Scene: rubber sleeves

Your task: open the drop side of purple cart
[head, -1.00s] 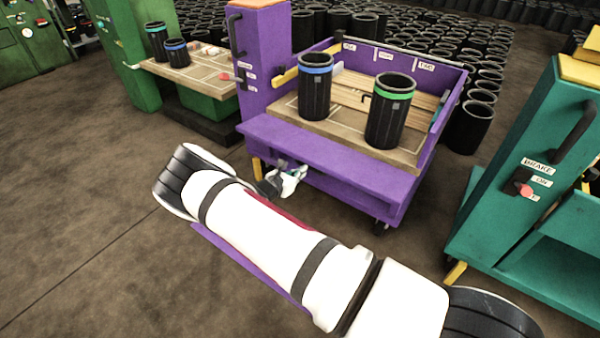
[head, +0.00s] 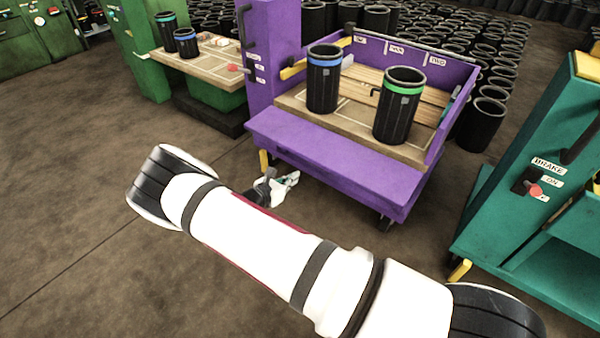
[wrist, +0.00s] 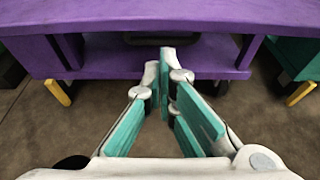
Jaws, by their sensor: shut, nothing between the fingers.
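The purple cart (head: 272,50) stands ahead, with raised walls at the back and right of its wooden deck. Along the deck's near side no wall stands up; a broad purple panel (head: 335,160) juts out toward me there. In the wrist view this panel (wrist: 160,14) crosses the top, with a dark handle-like bar or slot under it and a lower purple part behind. My gripper (wrist: 165,55) is shut and empty, low in front of the cart, its tips pointing at the space under the panel. It also shows in the head view (head: 287,186), partly hidden by my wrist.
Two black sleeves, one blue-banded (head: 323,85) and one green-banded (head: 397,110), stand on the deck. A teal cart (head: 520,215) with a brake panel is close on the right. A green cart (head: 140,60) stands at the back left. The floor at left is clear.

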